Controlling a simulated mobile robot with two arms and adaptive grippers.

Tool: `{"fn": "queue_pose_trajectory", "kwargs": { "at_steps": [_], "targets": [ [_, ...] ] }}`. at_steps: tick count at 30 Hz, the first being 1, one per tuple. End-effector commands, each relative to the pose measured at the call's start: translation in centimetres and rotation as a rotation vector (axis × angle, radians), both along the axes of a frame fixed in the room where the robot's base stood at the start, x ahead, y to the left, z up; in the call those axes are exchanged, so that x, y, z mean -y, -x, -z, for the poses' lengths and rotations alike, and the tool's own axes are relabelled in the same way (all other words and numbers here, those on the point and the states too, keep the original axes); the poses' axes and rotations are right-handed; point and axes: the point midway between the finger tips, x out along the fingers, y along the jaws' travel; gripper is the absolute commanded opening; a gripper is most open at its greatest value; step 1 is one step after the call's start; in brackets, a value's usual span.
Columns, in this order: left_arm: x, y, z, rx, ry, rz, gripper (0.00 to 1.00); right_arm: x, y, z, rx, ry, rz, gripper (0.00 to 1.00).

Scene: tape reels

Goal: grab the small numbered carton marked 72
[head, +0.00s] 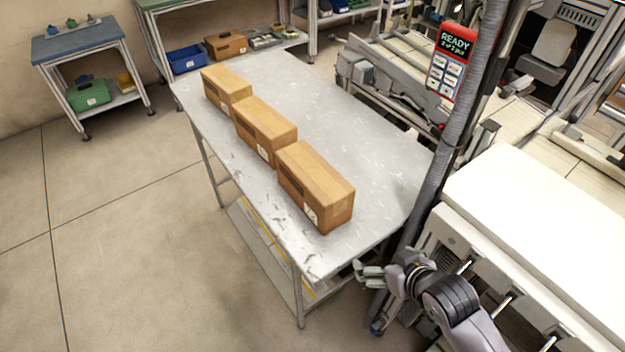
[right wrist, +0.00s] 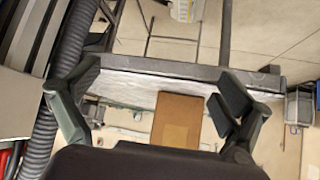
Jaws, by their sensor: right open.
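Three brown cartons stand in a diagonal row on the grey metal table (head: 372,150): a far one (head: 227,88), a middle one (head: 266,128) and a near one (head: 316,186). Each has a small white label low on a side; no number is legible, so I cannot tell which is marked 72. My right gripper (head: 366,273) is open and empty, off the near right corner of the table and apart from the cartons. In the right wrist view its spread fingers (right wrist: 160,98) frame the table edge and one brown carton (right wrist: 176,122) beyond. My left gripper is out of view.
A grey corrugated hose (head: 462,110) rises beside the table's right side, near a white-topped machine (head: 545,205). A blue bin (head: 187,58) is at the back. The table's right half is clear.

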Motion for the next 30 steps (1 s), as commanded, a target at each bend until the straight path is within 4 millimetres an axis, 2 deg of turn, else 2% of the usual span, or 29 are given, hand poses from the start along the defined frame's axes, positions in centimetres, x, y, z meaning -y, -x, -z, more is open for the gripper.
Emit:
{"fn": "queue_pose_trajectory", "kwargs": {
  "at_steps": [1, 3, 6, 10, 16, 30],
  "targets": [
    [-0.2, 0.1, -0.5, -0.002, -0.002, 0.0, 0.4, -0.9, -0.3, -3.9, 0.057, -0.013, -0.038, 0.97],
    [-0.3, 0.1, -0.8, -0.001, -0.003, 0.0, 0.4, -2.6, -1.1, -8.8, 0.149, -0.049, -0.107, 0.97],
    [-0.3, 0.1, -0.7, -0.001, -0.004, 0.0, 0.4, -4.1, -2.3, -12.2, 0.236, -0.098, -0.18, 0.97],
    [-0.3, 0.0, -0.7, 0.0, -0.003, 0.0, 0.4, -5.1, -3.4, -14.7, 0.302, -0.148, -0.238, 0.97],
    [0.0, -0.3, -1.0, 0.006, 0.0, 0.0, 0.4, -6.0, -4.7, -15.9, 0.337, -0.185, -0.268, 0.97],
    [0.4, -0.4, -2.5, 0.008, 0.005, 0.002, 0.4, -11.0, -11.6, -12.5, 0.337, -0.187, -0.268, 0.97]
  ]
}}
